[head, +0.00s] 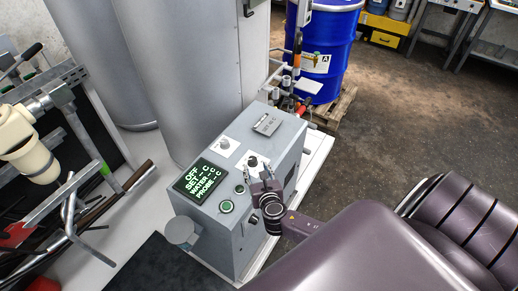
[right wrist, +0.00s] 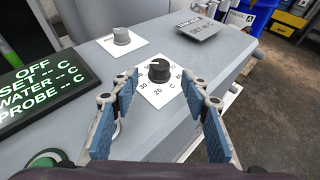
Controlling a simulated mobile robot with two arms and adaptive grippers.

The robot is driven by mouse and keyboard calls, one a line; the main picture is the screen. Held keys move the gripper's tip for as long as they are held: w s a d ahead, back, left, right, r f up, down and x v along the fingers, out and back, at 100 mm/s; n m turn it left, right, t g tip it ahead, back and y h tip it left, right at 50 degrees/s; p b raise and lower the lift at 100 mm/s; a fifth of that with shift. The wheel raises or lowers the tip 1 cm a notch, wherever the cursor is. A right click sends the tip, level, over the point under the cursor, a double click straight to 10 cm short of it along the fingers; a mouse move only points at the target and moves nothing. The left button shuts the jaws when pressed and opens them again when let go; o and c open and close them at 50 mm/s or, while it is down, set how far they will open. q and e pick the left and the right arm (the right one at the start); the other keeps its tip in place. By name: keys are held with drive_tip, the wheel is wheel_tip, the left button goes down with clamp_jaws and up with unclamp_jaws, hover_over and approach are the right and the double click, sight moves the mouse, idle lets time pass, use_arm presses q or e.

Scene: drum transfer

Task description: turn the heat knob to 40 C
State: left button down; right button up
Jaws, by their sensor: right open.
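The heat knob is a black round knob (right wrist: 159,70) on a white dial plate (right wrist: 158,93) with numbers and a C, with 20 at the near edge. It also shows in the head view (head: 253,162) on top of the grey control box (head: 222,255). I cannot tell which number its pointer marks. My right gripper (right wrist: 160,105) is open and empty, its blue-padded fingers spread on either side of the dial, short of the knob. In the head view the right gripper (head: 267,186) is at the box's near right edge. My left gripper is not in view.
A display (right wrist: 38,85) reads OFF, with dashes for set, water and probe. A grey knob (right wrist: 121,37) on a white plate and a labelled plate (right wrist: 196,28) lie beyond. Green buttons (head: 227,206) sit near the display. A blue drum (head: 325,50) stands behind.

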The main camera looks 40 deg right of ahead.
drive_tip(key=shift+v, duration=2.05)
